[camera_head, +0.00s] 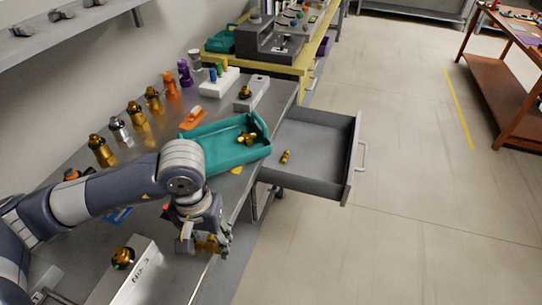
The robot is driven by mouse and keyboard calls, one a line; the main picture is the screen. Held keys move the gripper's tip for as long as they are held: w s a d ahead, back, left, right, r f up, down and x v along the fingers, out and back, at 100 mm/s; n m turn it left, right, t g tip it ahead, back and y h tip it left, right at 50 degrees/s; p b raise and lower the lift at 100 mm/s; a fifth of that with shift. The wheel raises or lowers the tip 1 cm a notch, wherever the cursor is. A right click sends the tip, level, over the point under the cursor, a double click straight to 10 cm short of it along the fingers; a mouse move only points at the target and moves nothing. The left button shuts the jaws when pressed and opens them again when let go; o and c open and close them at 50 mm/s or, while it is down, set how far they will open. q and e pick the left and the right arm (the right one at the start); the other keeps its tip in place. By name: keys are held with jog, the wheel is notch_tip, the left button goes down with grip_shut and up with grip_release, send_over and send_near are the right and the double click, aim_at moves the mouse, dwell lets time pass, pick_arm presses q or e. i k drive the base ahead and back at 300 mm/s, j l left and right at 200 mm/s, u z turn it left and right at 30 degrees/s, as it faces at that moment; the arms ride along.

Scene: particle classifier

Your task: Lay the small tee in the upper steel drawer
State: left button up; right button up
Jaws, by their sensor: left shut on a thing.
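My left gripper (207,246) points down over the front edge of the steel bench and is shut on a small brass fitting (207,243). The fingers hide part of this fitting, so I cannot tell its full shape; it looks like the small tee. The upper steel drawer (318,140) is pulled open, to the right of and beyond the gripper. A small brass piece (285,157) lies on the drawer's floor. My right gripper is not in view.
A teal tray (224,157) with a brass fitting (248,138) sits beside the drawer. Several brass and coloured fittings stand along the wall. A grey block (139,272) with a fitting lies at the near end. Most of the drawer floor is clear.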

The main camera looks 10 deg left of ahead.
aim_at(293, 140)
jog(key=i+l, duration=0.35)
jog(key=i, duration=0.2)
jog(key=i+l, duration=0.35)
jog(key=i, duration=0.2)
jog(key=i+l, duration=0.35)
jog(key=i, duration=0.2)
jog(key=i+l, duration=0.35)
jog(key=i, duration=0.2)
jog(key=i+l+u, duration=0.1)
jog(key=i+l, duration=0.2)
jog(key=i, duration=0.25)
jog(key=u, duration=0.4)
jog(key=i+l+u, duration=0.1)
jog(key=u, duration=0.3)
jog(key=l+u, duration=0.15)
jog(key=u, duration=0.25)
jog(key=l+u, duration=0.1)
jog(key=u, duration=1.35)
jog(key=i+l, duration=0.05)
jog(key=l, duration=0.05)
